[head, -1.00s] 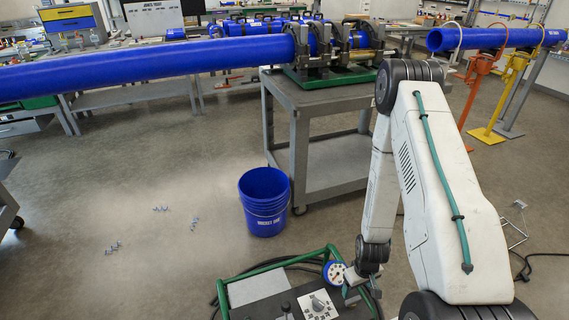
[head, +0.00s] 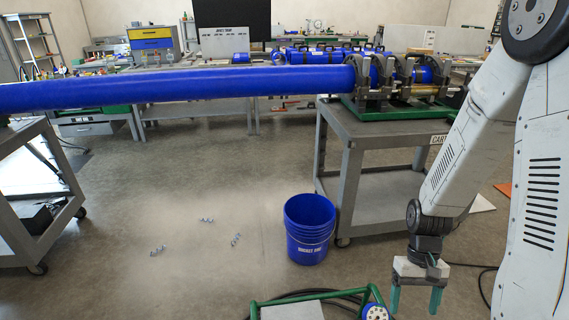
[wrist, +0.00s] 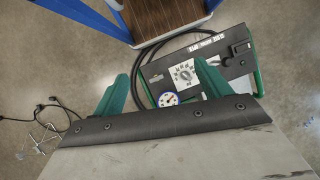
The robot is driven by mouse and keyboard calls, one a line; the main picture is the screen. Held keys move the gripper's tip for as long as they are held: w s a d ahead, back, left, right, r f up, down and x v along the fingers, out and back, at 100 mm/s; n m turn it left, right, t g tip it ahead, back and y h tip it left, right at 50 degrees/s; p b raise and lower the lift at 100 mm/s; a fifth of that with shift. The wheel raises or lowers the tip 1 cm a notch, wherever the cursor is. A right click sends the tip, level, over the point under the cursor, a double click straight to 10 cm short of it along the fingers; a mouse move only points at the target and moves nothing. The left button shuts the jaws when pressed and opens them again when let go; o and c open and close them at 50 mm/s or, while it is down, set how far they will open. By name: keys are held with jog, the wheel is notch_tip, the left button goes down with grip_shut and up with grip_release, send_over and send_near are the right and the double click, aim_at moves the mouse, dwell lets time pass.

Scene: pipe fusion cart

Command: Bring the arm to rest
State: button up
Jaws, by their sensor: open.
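My gripper (head: 416,299) hangs at the lower right of the head view, fingers pointing down, beside the hydraulic unit with its green frame (head: 318,293) and round gauge (head: 375,312). Its two green fingers are apart with nothing between them. In the wrist view, my gripper (wrist: 162,88) is open above the floor and the unit. The unit's dark panel (wrist: 215,72), with a white dial plate and gauge (wrist: 168,99), lies beyond the fingertips. My arm is bent, with its upper part along the right edge of the head view.
A grey cart (head: 352,170) bears the fusion machine (head: 395,85) clamping a long blue pipe (head: 180,90). A blue bucket (head: 309,232) stands before the cart. Small metal pieces (head: 206,219) lie on the floor. Another cart (head: 30,195) is at left. A black cable (wrist: 50,108) lies on the floor.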

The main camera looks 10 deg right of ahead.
jog(key=s+a+r+t, duration=0.2)
jog(key=s+r, duration=0.1)
jog(key=r, duration=0.6)
jog(key=s+a+r+n+t+h, duration=0.1)
jog(key=s+a+r+t, duration=0.1)
jog(key=r, duration=0.8)
jog(key=s+a+r+t, duration=0.2)
jog(key=s+a+r, duration=0.1)
jog(key=r, duration=0.7)
jog(key=shift+s+a+r+n, duration=0.2)
jog(key=shift+s+a+n, duration=0.2)
jog(key=shift+a, duration=0.05)
